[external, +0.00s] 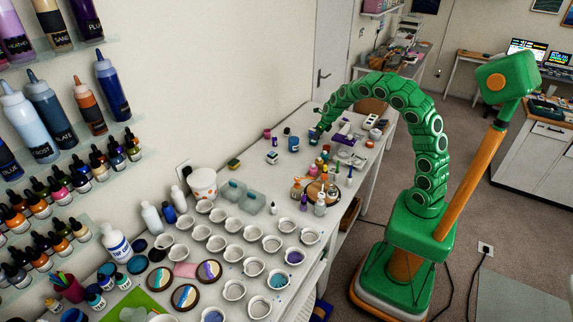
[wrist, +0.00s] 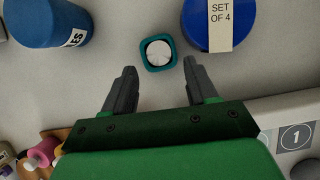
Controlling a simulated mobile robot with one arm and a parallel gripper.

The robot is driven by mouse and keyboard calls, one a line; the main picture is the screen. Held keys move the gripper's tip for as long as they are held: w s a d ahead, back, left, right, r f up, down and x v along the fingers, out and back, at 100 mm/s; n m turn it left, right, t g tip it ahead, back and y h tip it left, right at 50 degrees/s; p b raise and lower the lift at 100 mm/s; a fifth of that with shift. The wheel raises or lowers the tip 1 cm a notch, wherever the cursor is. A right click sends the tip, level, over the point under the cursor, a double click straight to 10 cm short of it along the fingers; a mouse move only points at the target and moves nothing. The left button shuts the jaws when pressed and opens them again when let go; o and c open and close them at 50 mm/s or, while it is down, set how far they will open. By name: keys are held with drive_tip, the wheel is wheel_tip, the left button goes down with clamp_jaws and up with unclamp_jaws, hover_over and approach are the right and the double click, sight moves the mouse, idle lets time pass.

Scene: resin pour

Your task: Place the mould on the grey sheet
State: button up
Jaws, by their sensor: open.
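A small teal rounded-square piece (wrist: 146,55) with a pale round centre lies on the table in the wrist view. It may be the mould, but I cannot be sure. My gripper (wrist: 160,70) is open and empty, with its two dark fingers apart just short of this piece. In the external view my gripper (external: 315,134) is low over the far part of the long white table, and the piece cannot be made out there. I cannot pick out the grey sheet with certainty in either view.
A blue tub (wrist: 45,20) stands left of the fingers and a blue round item labelled "SET OF 4" (wrist: 195,25) stands right. A white box marked 1 (wrist: 270,115) is at the lower right. Bottles on a round wooden tray (external: 334,196) and several cups crowd the nearer table.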

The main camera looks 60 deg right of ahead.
drive_tip(key=shift+x, duration=2.45)
drive_tip(key=shift+w+a, duration=0.1)
drive_tip(key=shift+w, duration=0.1)
drive_tip(key=shift+r, duration=0.1)
drive_tip(key=c, duration=0.8)
drive_tip(key=shift+r, duration=0.45)
drive_tip(key=v, duration=0.2)
drive_tip(key=shift+w+r, duration=0.15)
drive_tip(key=shift+r, duration=0.3)
drive_tip(key=s+a+r, duration=0.1)
drive_tip(key=s+r, duration=0.2)
drive_tip(key=s, duration=0.1)
drive_tip(key=s+a+r, duration=0.1)
drive_tip(key=s+r, duration=0.2)
drive_tip(key=s, duration=0.2)
drive_tip(key=s+a+r, duration=0.1)
drive_tip(key=s+r, duration=0.2)
drive_tip(key=s, duration=0.1)
drive_tip(key=shift+s+r, duration=0.15)
drive_tip(key=shift+r, duration=0.05)
